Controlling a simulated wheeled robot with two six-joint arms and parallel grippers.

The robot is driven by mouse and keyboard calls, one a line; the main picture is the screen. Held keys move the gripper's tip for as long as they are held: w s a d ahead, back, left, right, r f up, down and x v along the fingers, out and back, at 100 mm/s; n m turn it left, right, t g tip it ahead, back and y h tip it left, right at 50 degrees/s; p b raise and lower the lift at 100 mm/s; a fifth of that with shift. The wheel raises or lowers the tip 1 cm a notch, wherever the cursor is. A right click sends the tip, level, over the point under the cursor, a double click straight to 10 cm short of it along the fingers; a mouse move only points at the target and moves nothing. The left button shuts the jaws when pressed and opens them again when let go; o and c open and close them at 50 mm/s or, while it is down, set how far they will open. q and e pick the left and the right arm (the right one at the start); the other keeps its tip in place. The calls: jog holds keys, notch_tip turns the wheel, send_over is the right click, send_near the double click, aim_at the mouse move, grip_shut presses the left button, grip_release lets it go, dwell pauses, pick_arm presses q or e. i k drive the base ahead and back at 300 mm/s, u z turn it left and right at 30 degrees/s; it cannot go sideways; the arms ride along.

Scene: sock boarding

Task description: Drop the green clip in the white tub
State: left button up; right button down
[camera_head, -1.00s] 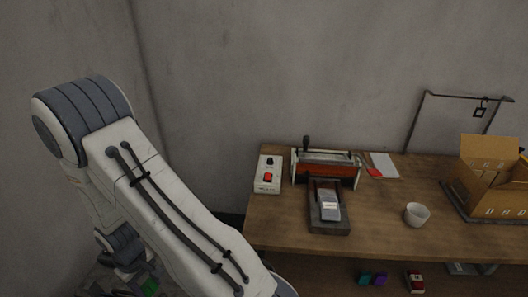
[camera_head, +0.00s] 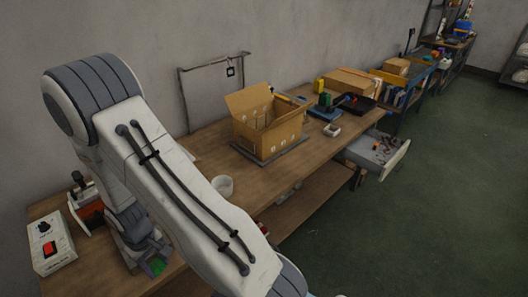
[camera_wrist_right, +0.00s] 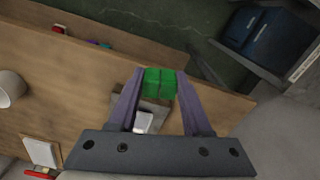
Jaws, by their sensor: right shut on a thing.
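The green clip (camera_wrist_right: 159,83) is between the fingertips of my right gripper (camera_wrist_right: 161,76), which is shut on it. In the head view, the clip (camera_head: 155,266) shows low at the left, partly hidden by my right gripper (camera_head: 148,256). The white tub (camera_head: 222,187) stands on the wooden table, in front of the cardboard box. My arm partly covers the table beside it. The tub (camera_wrist_right: 10,88) also shows at the left edge of the wrist view, apart from the clip. My left gripper is not in view.
The open cardboard box (camera_head: 268,127) stands on a dark mat behind the tub. A control box with a red switch (camera_head: 50,245) is at the near left. In the wrist view, a grey block with a white top (camera_wrist_right: 144,121) lies beneath the clip. Bare wood (camera_wrist_right: 70,80) separates clip and tub.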

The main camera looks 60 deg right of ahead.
aim_at(224, 192)
jog(key=z, duration=0.75)
jog(key=i, duration=1)
